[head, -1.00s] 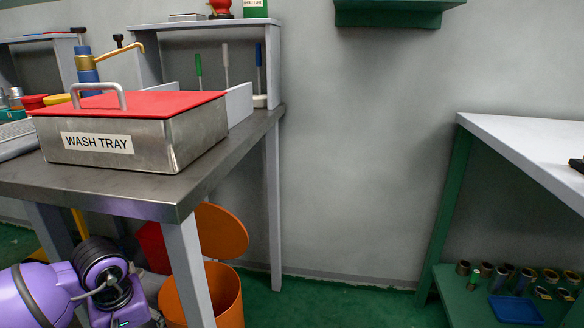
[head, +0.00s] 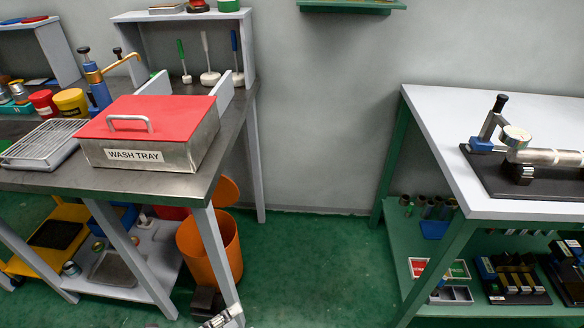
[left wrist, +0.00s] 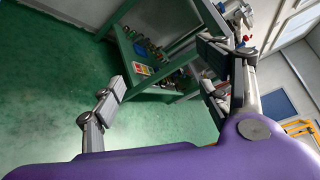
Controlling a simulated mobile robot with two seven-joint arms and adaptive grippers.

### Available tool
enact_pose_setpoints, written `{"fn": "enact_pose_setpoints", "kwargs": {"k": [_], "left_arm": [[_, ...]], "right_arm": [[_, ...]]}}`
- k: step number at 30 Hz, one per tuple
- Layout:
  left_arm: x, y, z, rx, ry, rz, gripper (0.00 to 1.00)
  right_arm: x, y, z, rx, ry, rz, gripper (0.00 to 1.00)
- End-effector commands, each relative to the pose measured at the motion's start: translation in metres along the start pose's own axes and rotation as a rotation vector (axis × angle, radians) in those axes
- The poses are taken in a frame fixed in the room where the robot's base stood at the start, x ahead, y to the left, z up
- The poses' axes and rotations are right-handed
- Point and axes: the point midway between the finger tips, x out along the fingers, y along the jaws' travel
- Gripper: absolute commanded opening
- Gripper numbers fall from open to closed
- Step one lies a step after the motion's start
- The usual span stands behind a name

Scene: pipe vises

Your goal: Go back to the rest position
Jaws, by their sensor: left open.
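My left gripper (left wrist: 165,82) is open and empty in the left wrist view, its two fingers spread wide apart. Green floor and a green-framed bench show beyond it. A small grey piece at the bottom edge of the head view (head: 222,318) looks like part of it, mostly cut off. My right gripper is in neither view.
A steel-topped bench at left holds a wash tray (head: 155,150) with a closed red lid, a wire rack (head: 42,140) and a blue tap (head: 98,90). An orange bin (head: 212,250) stands below. A white-topped bench (head: 440,130) at right carries a vise (head: 510,150). Green floor (head: 310,265) between them is clear.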

Motion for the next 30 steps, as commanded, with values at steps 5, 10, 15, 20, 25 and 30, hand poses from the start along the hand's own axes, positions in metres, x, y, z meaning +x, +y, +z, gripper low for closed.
{"fn": "enact_pose_setpoints", "kwargs": {"k": [5,10,15,20,25,30], "left_arm": [[-0.064,-0.012,0.02,-0.738,-0.412,0.147,0.7],[-0.133,-0.013,-0.004,-1.409,-0.801,0.221,0.7],[-0.172,-0.031,-0.047,-1.916,-1.08,0.21,0.7],[-0.182,-0.041,-0.076,-2.156,-1.195,0.196,0.7],[-0.185,-0.039,-0.088,-2.204,-1.222,0.206,0.7],[-0.186,-0.038,-0.089,-2.2,-1.221,0.21,0.7]], "right_arm": [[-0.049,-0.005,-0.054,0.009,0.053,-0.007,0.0],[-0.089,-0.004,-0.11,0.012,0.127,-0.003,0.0],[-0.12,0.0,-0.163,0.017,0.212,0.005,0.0],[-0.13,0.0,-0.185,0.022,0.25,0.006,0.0],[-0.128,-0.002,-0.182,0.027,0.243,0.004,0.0],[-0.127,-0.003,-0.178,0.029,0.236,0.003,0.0]]}}
